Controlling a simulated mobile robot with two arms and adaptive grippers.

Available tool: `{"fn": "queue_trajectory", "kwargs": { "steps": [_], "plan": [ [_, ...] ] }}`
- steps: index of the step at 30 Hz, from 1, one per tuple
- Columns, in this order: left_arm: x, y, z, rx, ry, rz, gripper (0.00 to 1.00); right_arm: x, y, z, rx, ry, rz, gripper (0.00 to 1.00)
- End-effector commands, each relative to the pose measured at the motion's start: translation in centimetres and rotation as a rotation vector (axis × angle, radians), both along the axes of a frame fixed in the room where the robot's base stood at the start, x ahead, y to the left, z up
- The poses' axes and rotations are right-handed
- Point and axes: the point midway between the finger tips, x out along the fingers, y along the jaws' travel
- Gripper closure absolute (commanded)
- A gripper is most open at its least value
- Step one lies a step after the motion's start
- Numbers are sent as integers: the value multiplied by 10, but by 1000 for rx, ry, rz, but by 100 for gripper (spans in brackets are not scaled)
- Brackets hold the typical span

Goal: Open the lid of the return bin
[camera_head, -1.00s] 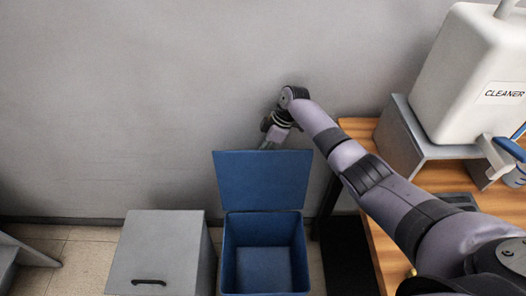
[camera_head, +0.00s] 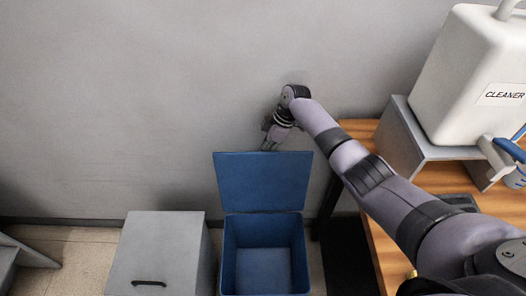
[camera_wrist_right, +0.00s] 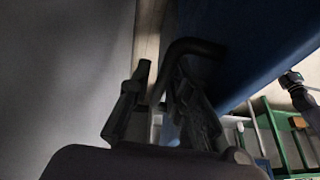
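A blue bin (camera_head: 230,262) stands on the floor against the grey wall. Its blue lid (camera_head: 262,180) is raised, standing nearly upright at the back and showing the inside of the bin. My right gripper (camera_head: 268,147) is just behind the lid's top edge, and its fingertips are partly hidden there. In the right wrist view the gripper's two dark fingers (camera_wrist_right: 163,72) are apart, with a black bar handle (camera_wrist_right: 195,46) on the lid's blue face (camera_wrist_right: 255,35) at the fingertips. Firm contact cannot be told. My left gripper is out of view.
A grey bin (camera_head: 160,245) with a shut lid and a black handle (camera_head: 149,283) stands just left of the blue bin. At right a wooden table (camera_head: 385,240) carries a grey stand (camera_head: 398,140) and a white cleaner container (camera_head: 465,80).

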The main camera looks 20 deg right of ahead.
Motion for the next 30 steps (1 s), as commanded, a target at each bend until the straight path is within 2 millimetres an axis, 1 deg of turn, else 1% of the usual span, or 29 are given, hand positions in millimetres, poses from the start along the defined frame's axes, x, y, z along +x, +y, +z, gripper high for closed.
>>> {"fn": "queue_trajectory", "kwargs": {
  "steps": [5,9,12,16,21,30],
  "plan": [
    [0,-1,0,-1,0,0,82,0,-12,28,-2,-6,0,82],
    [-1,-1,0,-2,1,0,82,-2,-24,57,0,-7,-1,82],
    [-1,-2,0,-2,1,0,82,-3,-32,76,-2,-6,-1,82],
    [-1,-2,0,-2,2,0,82,-4,-39,94,0,-5,-1,82],
    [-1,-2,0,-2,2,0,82,-5,-43,105,0,-3,-1,82],
    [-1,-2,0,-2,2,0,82,-5,-44,107,1,-3,-1,82]
  ]
}}
